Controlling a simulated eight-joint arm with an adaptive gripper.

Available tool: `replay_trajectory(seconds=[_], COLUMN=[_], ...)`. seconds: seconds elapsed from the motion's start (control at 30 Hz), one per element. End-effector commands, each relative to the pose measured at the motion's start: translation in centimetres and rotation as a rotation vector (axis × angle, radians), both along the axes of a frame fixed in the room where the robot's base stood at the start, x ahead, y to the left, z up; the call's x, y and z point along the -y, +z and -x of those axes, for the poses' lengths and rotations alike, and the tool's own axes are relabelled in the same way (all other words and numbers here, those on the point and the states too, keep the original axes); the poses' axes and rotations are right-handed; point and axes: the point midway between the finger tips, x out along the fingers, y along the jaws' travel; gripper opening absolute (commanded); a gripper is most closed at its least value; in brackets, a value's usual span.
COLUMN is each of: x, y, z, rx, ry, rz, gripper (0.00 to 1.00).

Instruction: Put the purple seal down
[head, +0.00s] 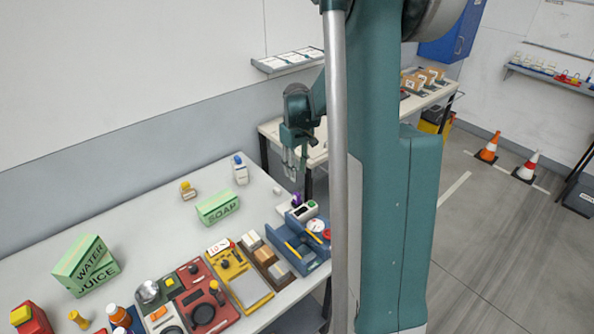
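The purple seal (297,199) is a small purple piece near the right edge of the light table, just left of a white device with a green part (305,210). My gripper (295,176) points down just above the seal. Its fingers are small in this view. I cannot tell whether they touch the seal or how far apart they are. Whether the seal stands on the table or hangs just above it is also unclear.
A blue tray-like fixture (290,245), a yellow tray (245,280) and red devices (205,295) crowd the front of the table (150,215). A green SOAP box (217,207) and a white bottle (240,170) stand left of the gripper. Bare tabletop lies between them.

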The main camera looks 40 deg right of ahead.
Motion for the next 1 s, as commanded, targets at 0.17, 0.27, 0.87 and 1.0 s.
replay_trajectory(seconds=[0.17,0.27,0.87,1.0], x=[0.0,-0.1,-7.4,-9.9], y=[0.0,0.1,6.1,8.0], z=[0.0,0.0,1.5,2.3], rx=[0.000,0.001,0.089,0.123], ry=[0.000,0.000,0.002,0.002], rz=[0.000,0.000,0.041,0.052], gripper=[0.29,0.29,0.29,0.29])
